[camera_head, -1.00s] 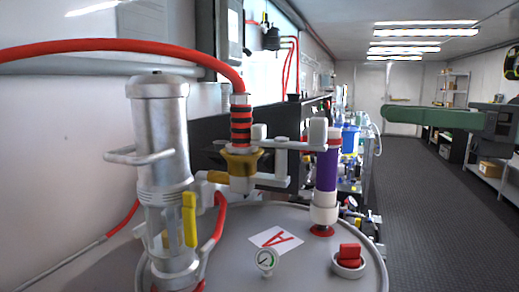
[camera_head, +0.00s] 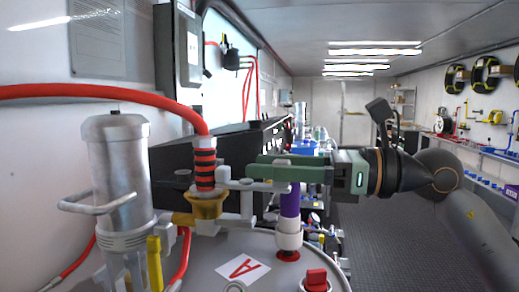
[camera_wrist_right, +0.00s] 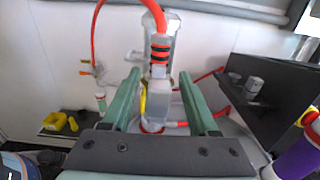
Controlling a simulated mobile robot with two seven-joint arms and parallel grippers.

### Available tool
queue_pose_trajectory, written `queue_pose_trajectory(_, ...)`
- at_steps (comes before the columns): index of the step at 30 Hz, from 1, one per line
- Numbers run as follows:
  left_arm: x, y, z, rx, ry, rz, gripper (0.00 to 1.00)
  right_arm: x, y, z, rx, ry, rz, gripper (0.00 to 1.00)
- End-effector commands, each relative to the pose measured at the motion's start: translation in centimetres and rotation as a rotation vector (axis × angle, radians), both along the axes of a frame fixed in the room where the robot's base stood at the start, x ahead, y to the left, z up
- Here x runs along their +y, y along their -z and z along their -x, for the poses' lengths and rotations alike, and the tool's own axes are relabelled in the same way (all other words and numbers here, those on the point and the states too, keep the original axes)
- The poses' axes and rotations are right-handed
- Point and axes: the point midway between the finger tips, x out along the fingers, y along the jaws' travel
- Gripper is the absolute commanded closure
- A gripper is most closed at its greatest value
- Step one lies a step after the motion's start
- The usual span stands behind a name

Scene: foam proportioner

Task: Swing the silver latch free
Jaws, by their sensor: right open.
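The silver latch (camera_head: 262,186) looks like a pale grey bar linkage with short upright knobs, between the red-and-black banded hose fitting (camera_head: 205,165) and the purple cylinder (camera_head: 290,201). My right gripper (camera_head: 262,168) has long green fingers, open, reaching in from the right at the height of the latch knobs, overlapping them in the head view. In the right wrist view, the open fingers (camera_wrist_right: 158,80) lie either side of a grey block (camera_wrist_right: 158,100) below the banded hose fitting (camera_wrist_right: 160,52). I cannot tell whether they touch it. My left gripper is not in view.
A silver pump cylinder (camera_head: 120,170) with a side handle and a yellow lever (camera_head: 154,262) stands at left on the grey drum lid (camera_head: 215,262). A red hose (camera_head: 100,92) arches above. A black shelf (camera_wrist_right: 275,95) is right in the wrist view. The aisle floor is clear.

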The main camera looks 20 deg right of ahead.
Motion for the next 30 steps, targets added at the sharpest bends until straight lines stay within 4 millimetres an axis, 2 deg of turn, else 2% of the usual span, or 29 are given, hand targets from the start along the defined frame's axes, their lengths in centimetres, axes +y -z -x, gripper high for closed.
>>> queue_pose_trajectory(6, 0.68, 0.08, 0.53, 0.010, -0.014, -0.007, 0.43, 1.37, -0.05, -0.96, -0.001, -0.002, -0.001, 0.40)
queue_pose_trajectory(15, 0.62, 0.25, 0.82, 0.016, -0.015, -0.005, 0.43, 1.46, 0.06, -1.08, 0.001, 0.000, -0.001, 0.40)
queue_pose_trajectory(30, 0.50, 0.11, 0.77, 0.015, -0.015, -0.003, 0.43, 1.42, 0.06, -1.07, 0.001, 0.000, -0.001, 0.96)
